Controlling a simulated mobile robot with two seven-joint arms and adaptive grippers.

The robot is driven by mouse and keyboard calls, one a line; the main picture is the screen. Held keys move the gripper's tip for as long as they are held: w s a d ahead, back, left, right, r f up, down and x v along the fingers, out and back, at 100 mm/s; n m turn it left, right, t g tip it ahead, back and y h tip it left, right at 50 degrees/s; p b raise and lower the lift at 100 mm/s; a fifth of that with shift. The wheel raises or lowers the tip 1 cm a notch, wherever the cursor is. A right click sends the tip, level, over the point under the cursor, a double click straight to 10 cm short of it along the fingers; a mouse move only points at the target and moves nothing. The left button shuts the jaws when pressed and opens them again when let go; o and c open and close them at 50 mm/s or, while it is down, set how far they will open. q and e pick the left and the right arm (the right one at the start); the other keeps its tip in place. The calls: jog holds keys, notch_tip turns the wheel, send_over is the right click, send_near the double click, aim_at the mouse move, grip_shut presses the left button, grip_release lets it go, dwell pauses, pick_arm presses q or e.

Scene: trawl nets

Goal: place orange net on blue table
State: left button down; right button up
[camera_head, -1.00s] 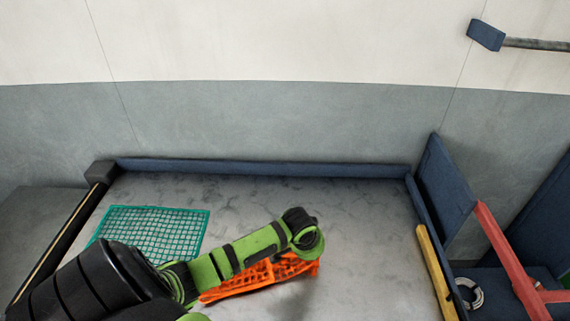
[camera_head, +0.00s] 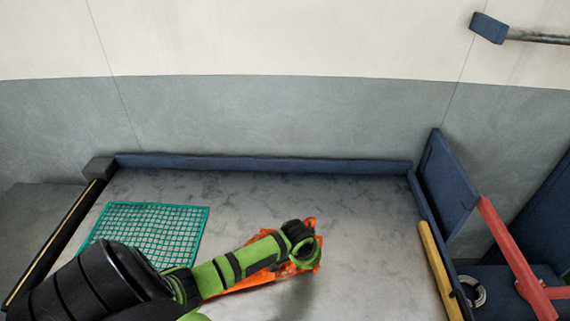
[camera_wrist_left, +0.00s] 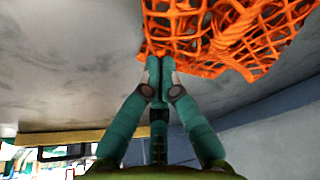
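The orange net (camera_head: 250,280) is partly hidden behind my left arm in the head view, over a grey surface with dark blue raised edges (camera_head: 260,165). In the left wrist view the orange net (camera_wrist_left: 225,30) fills the top right. My left gripper (camera_wrist_left: 157,62) has its teal fingers closed together on the net's edge. In the head view this gripper is hidden behind the green wrist. A shaded patch shows on the surface near the net; I cannot tell how much of the net touches it. My right gripper is not in view.
A green net (camera_head: 150,232) lies flat on the left of the grey surface. A yellow bar (camera_head: 438,270) runs along the right edge. Beyond it are a dark blue panel (camera_head: 446,188), a red beam (camera_head: 515,255) and a pale ring (camera_head: 474,292). The back middle is clear.

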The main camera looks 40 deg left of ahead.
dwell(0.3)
pick_arm(q)
notch_tip(320, 180, up, 3)
jog(key=p, duration=0.3)
jog(key=shift+r, duration=0.5)
notch_tip(320, 180, up, 5)
jog(key=shift+f, duration=0.15)
